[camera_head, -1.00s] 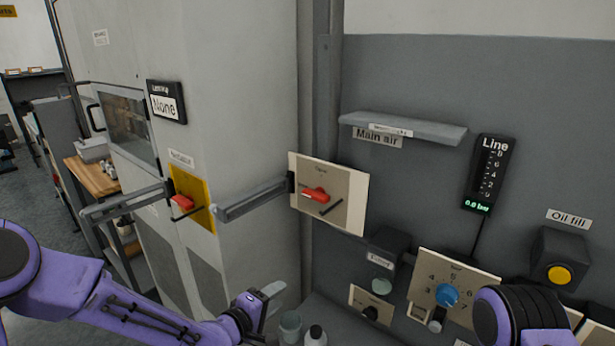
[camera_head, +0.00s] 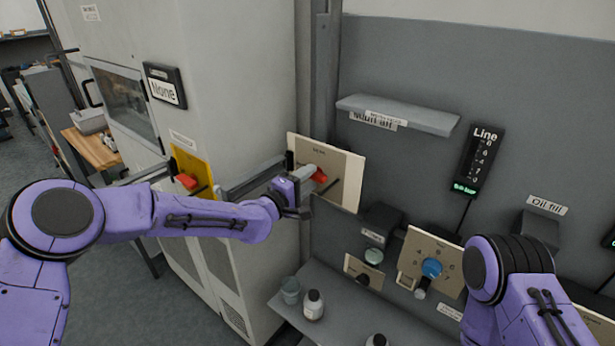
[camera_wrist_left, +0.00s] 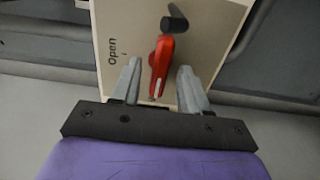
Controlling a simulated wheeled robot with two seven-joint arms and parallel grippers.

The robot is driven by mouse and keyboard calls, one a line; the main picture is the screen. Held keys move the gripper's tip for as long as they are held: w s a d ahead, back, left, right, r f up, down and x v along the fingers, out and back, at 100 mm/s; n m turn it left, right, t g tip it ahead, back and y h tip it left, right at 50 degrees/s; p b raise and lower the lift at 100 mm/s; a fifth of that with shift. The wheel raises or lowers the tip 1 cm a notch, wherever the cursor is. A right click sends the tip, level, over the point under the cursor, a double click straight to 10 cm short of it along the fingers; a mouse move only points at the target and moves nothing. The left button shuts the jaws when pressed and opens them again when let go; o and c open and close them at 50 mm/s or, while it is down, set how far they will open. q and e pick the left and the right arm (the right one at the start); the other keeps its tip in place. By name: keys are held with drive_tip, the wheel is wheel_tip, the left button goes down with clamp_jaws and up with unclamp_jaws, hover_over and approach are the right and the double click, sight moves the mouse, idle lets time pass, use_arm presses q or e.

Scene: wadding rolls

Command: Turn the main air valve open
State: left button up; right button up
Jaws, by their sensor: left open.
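The main air valve is a red lever handle (camera_head: 319,174) on a cream plate (camera_head: 343,178) beside the grey cabinet, below the "Main air" label (camera_head: 373,119). In the left wrist view the red handle (camera_wrist_left: 161,68) lies between my fingers, with a dark peg (camera_wrist_left: 174,21) at its far end and the word "Open" (camera_wrist_left: 112,47) on the plate to its left. My left gripper (camera_wrist_left: 158,82) is open, one finger on each side of the handle, with gaps visible. In the head view my left gripper (camera_head: 303,178) partly covers the handle. My right gripper is out of view.
A grey bar (camera_head: 250,176) stands out beside the plate. A yellow plate (camera_head: 193,170) with another red handle is on the cabinet. A blue dial (camera_head: 432,268), a line gauge (camera_head: 476,160) and a shelf with bottles (camera_head: 313,305) are at right and below.

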use_arm(q)
clamp_jaws()
drive_tip(key=m+b, duration=0.2)
drive_tip(key=shift+f+m+b, duration=0.25)
drive_tip(key=shift+m+b, duration=0.05)
drive_tip(key=shift+b, duration=0.1)
drive_tip(key=m+b, duration=0.3)
drive_tip(key=m, duration=0.2)
drive_tip(key=shift+m+b, duration=0.3)
drive_tip(key=shift+b, duration=0.1)
drive_tip(key=shift+m+b, duration=2.85)
drive_tip(key=shift+m, duration=2.05)
